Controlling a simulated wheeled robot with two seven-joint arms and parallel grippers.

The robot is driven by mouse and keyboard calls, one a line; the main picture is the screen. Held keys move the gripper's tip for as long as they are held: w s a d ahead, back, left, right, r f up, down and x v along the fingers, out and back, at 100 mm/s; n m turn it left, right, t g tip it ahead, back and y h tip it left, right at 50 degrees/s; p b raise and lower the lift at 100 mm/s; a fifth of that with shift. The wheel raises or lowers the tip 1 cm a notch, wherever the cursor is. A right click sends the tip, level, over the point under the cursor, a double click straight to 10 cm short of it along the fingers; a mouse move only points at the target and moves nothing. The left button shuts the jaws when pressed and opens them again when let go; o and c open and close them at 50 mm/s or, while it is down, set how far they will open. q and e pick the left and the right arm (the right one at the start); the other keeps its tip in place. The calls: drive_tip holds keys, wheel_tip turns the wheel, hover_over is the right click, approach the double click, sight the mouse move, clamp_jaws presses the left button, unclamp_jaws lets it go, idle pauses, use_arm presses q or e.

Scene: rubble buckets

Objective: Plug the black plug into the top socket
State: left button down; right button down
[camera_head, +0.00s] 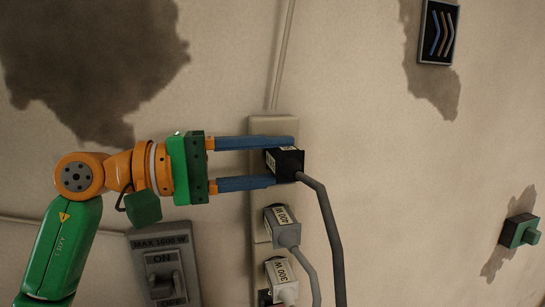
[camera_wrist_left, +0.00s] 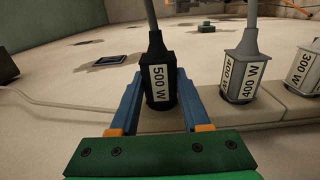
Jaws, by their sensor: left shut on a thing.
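The black plug (camera_head: 288,165) has a white label that reads 500 W in the left wrist view (camera_wrist_left: 160,85). A grey cable leaves it and hangs down. My left gripper (camera_head: 282,161) reaches in from the left, with its two blue fingers above and below the plug, shut on it. The plug is at the upper part of the beige socket strip (camera_head: 272,122) on the wall. The top socket itself is hidden behind the plug and fingers. I cannot tell whether the plug is seated or just in front of it. My right gripper is not in view.
Below on the strip are a grey 400 W plug (camera_head: 283,231) and a grey 300 W plug (camera_head: 281,284) with cables. A grey switch box (camera_head: 161,243) marked MAX 1000 W stands at lower left. A green switch (camera_head: 520,231) is far right.

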use_arm(q)
drive_tip(key=shift+w+r, duration=0.1)
drive_tip(key=shift+w, duration=0.1)
idle(0.3)
drive_tip(key=c, duration=0.6)
unclamp_jaws()
drive_tip(key=shift+c, duration=0.2)
drive_tip(key=o, duration=0.4)
drive_tip(key=shift+a, duration=0.1)
drive_tip(key=shift+c, duration=0.2)
drive_tip(key=shift+w, duration=0.15)
